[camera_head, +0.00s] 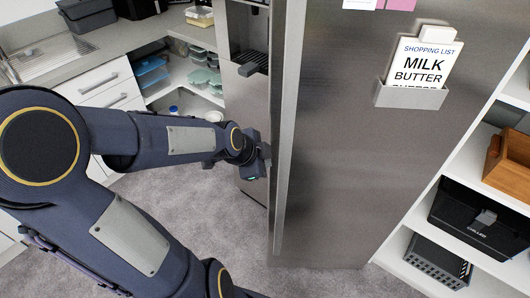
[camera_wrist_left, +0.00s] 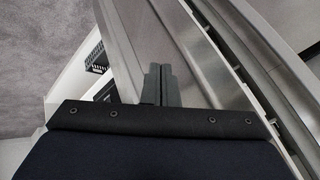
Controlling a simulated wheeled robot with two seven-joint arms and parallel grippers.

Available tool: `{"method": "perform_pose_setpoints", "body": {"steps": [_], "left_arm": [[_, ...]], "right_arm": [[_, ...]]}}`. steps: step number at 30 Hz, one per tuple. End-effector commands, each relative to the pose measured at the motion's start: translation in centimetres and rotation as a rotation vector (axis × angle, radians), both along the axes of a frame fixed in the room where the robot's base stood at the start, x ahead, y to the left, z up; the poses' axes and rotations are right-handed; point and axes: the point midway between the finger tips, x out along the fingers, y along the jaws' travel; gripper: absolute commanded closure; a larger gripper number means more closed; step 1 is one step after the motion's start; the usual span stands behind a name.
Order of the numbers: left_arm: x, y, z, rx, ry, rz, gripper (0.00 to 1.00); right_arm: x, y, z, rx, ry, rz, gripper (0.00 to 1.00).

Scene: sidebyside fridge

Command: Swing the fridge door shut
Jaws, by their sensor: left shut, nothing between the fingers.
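The fridge door (camera_head: 345,150) is a tall brushed-steel panel standing open, with a bright vertical edge strip (camera_head: 291,130) on its left. It carries a shopping list in a steel holder. My left gripper (camera_head: 264,152) is shut and empty, just left of that edge strip at mid height. The panel partly hides its tip in the head view. In the left wrist view the closed fingers (camera_wrist_left: 159,85) point at a steel surface (camera_wrist_left: 138,35); I cannot tell whether they touch it. My right gripper is not in view.
A steel front with a dispenser (camera_head: 247,68) stands behind my left gripper. White shelves at right hold a black box (camera_head: 480,218), a wooden box (camera_head: 508,160) and a dark crate (camera_head: 437,262). Grey carpet (camera_head: 190,210) is open at left, before the drawers and counter.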

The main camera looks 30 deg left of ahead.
Motion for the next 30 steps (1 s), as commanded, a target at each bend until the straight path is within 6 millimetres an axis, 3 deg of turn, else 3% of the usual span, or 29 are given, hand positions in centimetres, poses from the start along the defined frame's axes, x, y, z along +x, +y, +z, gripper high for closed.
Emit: {"method": "perform_pose_setpoints", "body": {"steps": [6, 20, 23, 30], "left_arm": [[1.9, 1.2, 0.1, -0.002, 0.001, 0.001, 1.0], [2.4, 1.5, 0.3, -0.002, 0.001, -0.004, 1.0], [3.5, 2.0, 0.6, -0.005, 0.001, -0.024, 1.0], [8.4, 5.3, 0.5, -0.004, -0.002, -0.13, 1.0]], "right_arm": [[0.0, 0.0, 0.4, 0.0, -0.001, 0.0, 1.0], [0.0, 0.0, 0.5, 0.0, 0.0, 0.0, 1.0], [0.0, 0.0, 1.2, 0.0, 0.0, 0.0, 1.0], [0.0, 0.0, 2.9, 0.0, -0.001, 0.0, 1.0]]}}
